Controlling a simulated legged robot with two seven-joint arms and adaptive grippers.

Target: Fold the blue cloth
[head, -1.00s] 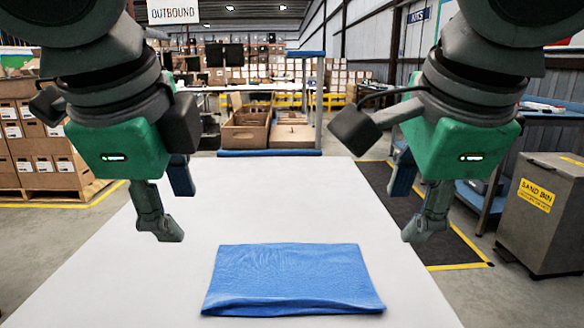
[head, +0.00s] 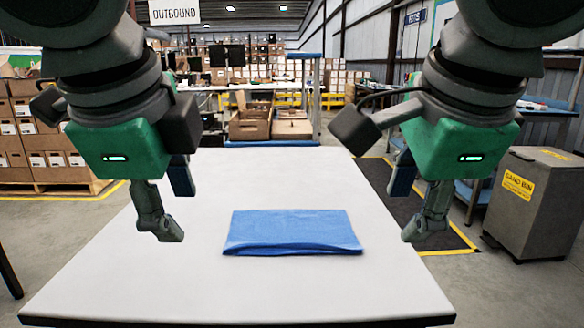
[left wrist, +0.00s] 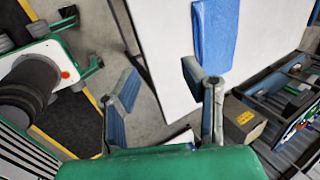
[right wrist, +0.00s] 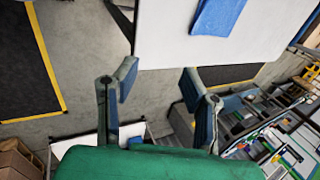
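The blue cloth (head: 292,232) lies flat on the white table (head: 120,285), folded into a rough rectangle with layered edges at its near side. It also shows in the left wrist view (left wrist: 215,38) and, cut off by the top edge, in the right wrist view (right wrist: 217,14). My left gripper (head: 172,208) is to the left of the cloth, above table level, with its fingers apart and nothing between them. My right gripper (head: 418,208) is to the right of the cloth, also raised, with fingers apart and empty. Neither gripper touches the cloth.
The table top around the cloth is bare. A grey sand bin (head: 530,210) stands on the floor at the right. Stacked cartons on a pallet (head: 45,145) are at the left. Open cartons (head: 250,122) stand beyond the table's far end.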

